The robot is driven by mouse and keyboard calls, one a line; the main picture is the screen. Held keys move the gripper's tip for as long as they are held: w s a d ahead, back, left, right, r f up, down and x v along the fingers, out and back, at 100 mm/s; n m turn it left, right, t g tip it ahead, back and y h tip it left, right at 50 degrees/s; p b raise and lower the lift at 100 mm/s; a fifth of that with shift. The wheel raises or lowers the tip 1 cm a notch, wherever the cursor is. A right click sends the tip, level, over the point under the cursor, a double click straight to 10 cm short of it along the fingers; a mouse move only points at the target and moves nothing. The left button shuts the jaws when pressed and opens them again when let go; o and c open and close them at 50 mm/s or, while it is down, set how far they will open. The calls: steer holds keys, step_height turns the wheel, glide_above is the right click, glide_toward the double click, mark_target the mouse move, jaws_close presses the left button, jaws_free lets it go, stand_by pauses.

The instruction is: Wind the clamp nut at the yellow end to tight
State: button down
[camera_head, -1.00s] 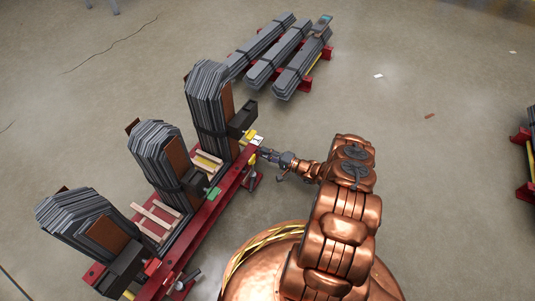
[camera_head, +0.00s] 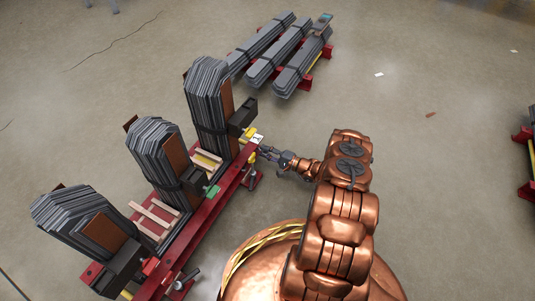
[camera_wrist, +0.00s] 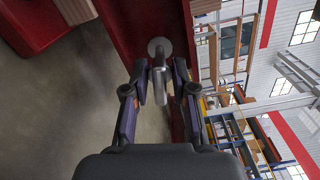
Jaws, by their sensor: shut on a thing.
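The clamp nut (camera_wrist: 159,78) at the yellow end is a small grey metal piece in the wrist view, in front of a round grey disc (camera_wrist: 159,46) on the red beam. My gripper (camera_wrist: 160,74) is shut on it, with one finger on each side. In the head view my gripper (camera_head: 267,153) reaches from the right to the far end of the red stand (camera_head: 228,178), beside the yellow marker (camera_head: 258,138). The nut is too small and covered there to make out. How tight it is cannot be told.
Three upright grey sheet stacks stand on the red frame: far (camera_head: 208,95), middle (camera_head: 152,150), near (camera_head: 75,215). A green marker (camera_head: 212,191) and red marker (camera_head: 150,266) sit along it. Long stacks (camera_head: 272,55) lie behind.

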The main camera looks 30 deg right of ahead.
steer(key=shift+f+m+b, duration=0.15)
steer(key=shift+m+b, duration=0.4)
steer(key=shift+m, duration=0.55)
steer(key=shift+b, duration=0.3)
steer(key=shift+a+m+b, duration=0.1)
steer(key=shift+m+b, duration=0.75)
steer(key=shift+m, duration=1.65)
steer(key=shift+m, duration=0.6)
steer(key=m, duration=0.3)
